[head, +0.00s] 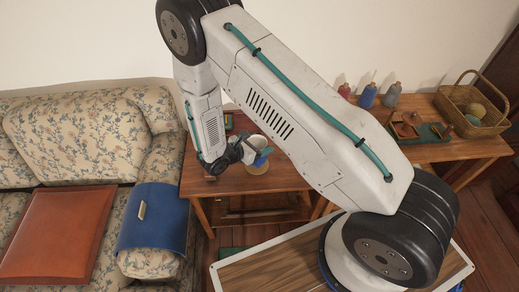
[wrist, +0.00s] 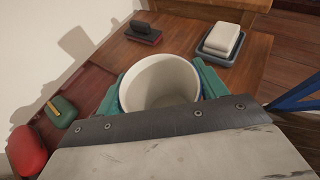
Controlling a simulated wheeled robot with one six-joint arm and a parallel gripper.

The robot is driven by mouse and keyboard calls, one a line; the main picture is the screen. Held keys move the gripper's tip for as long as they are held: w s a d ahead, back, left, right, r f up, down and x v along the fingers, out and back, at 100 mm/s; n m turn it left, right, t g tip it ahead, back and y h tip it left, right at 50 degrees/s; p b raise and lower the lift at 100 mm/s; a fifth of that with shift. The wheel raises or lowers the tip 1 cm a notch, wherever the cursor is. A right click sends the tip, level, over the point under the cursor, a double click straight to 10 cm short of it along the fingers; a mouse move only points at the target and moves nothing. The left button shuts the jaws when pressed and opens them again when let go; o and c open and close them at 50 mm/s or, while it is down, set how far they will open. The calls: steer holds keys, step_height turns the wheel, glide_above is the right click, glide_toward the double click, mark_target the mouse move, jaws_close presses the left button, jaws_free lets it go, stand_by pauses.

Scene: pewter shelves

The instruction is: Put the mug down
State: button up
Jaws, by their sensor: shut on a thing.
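The mug (wrist: 160,80) is white and cup-shaped, seen from above its open rim in the wrist view. My gripper (wrist: 158,92) is shut on it, with teal fingers on its left and right sides. In the head view the mug (head: 255,142) shows as a pale rim at my gripper (head: 258,160), over the small wooden table (head: 275,182). The mug looks upright, and its inside looks empty. Its base is hidden, so I cannot tell whether it touches the tabletop.
In the wrist view, a white block on a dark dish (wrist: 222,42) and a dark block on a red base (wrist: 143,34) stand beyond the mug. A green item (wrist: 60,112) and a red item (wrist: 27,150) lie at left. A sofa (head: 80,140) flanks the table.

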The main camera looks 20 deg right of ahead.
steer(key=shift+w+d+f, duration=0.1)
steer(key=shift+f, duration=1.65)
steer(key=shift+f, duration=0.1)
steer(key=o, duration=1.2)
